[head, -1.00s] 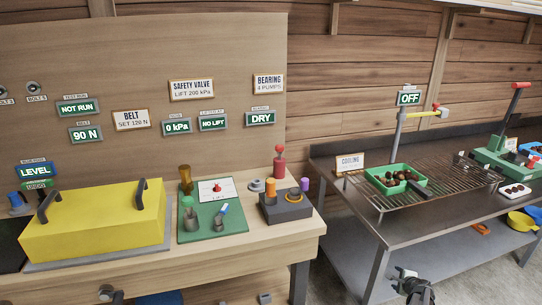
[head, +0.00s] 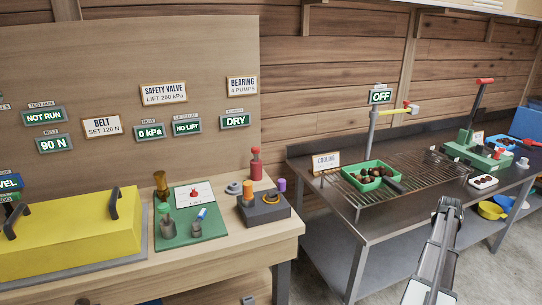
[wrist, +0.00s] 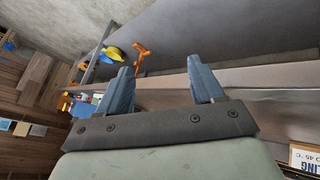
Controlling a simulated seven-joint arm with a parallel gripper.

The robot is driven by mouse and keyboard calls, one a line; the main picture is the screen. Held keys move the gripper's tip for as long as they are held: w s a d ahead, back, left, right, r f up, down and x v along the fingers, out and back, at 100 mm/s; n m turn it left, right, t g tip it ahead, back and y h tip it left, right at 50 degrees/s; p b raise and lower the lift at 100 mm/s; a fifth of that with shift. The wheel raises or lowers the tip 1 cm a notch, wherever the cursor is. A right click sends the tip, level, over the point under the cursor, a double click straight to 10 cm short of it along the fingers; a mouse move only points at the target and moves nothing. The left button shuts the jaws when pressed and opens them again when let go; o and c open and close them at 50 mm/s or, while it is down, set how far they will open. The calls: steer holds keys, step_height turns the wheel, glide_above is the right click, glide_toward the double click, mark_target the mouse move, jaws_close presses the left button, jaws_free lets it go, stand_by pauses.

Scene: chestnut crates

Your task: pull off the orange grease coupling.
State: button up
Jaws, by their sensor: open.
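A dark block (head: 264,212) stands at the right end of the wooden bench. My gripper (head: 449,202) is far right of the block, over the metal table's front edge. In the wrist view my gripper (wrist: 160,64) is open, with nothing between its fingers. The block and its orange parts are not seen there.
A red-topped post (head: 256,165) stands behind the block. A green board with small parts and a yellow cover (head: 75,233) lie left. The metal table holds a green tray (head: 369,183) on a rack. An orange piece (wrist: 140,50) lies below.

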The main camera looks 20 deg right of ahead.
step_height(320, 180, up, 16)
steer(key=w+d+h, duration=0.2)
steer(key=d, duration=0.1)
steer(key=w+a+r, duration=0.4)
steer(key=w+r, duration=0.1)
steer(key=r, duration=0.1)
steer(key=w+a+m+t+y, duration=0.1)
steer(key=w+a+y, duration=0.3)
steer(key=w+a, duration=1.1)
steer(key=m+g+y, duration=0.2)
steer(key=g+y, duration=0.2)
steer(key=y, duration=0.1)
glide_toward(248, 183)
step_height(248, 183, down, 13)
steer(key=shift+w+a+r, duration=0.1)
steer(key=shift+w, duration=0.05)
